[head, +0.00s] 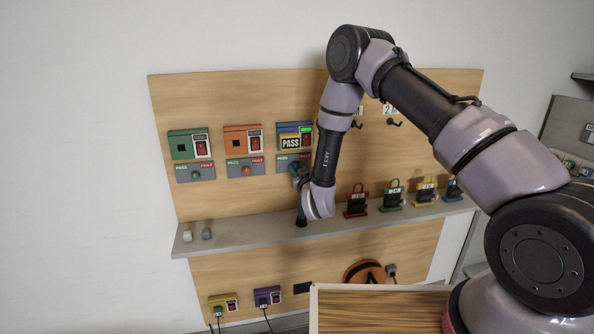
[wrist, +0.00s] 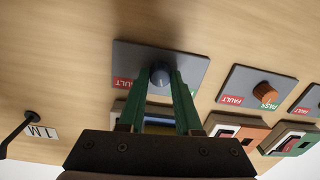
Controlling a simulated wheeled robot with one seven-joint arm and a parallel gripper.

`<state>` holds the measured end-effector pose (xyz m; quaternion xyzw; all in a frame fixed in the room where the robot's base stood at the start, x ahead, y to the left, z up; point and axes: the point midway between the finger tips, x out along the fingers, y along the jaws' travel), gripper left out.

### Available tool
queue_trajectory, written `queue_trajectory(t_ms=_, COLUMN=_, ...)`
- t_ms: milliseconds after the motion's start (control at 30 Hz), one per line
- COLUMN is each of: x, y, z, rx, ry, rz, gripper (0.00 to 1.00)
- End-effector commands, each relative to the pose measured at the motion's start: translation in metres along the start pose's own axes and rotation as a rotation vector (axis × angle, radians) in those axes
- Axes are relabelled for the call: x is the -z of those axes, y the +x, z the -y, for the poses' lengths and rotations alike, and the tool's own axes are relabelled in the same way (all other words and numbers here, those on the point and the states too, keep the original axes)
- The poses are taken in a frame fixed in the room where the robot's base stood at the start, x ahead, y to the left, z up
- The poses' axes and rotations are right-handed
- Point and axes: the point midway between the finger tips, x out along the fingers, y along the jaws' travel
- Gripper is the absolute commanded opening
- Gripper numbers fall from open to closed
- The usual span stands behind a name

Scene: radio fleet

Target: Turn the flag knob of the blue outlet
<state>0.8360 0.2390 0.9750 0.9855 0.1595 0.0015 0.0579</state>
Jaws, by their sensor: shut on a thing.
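The blue outlet (head: 283,128) is on the wooden panel, the rightmost of the three upper outlets. Its display is lit green and a pale PASS plate (head: 291,142) covers its front. Below it is a grey plate (head: 282,160) that carries its flag knob. In the wrist view the round blue knob (wrist: 160,73) stands on this grey plate, between red FAULT and green PASS labels. My gripper (wrist: 162,84) is shut on the knob, its green fingers on either side. In the head view my gripper (head: 299,172) partly hides the plate and the knob.
A green outlet (head: 181,143) and an orange outlet (head: 236,137) with their own knob plates are to the left. Below, a grey shelf (head: 250,234) holds two small pieces at left and several coloured padlock-like items at right. Hooks are at upper right.

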Motion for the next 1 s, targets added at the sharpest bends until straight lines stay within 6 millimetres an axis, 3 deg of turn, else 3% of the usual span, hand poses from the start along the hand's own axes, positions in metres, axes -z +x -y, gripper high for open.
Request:
queue_trajectory(t_ms=500, x=-0.0003, y=-0.0007, z=0.0011, rx=-0.002, ry=-0.35, rz=0.016, gripper=0.0)
queue_trajectory(t_ms=1000, x=-0.0008, y=-0.0008, z=0.0007, rx=-0.003, ry=-0.425, rz=0.02, gripper=0.0)
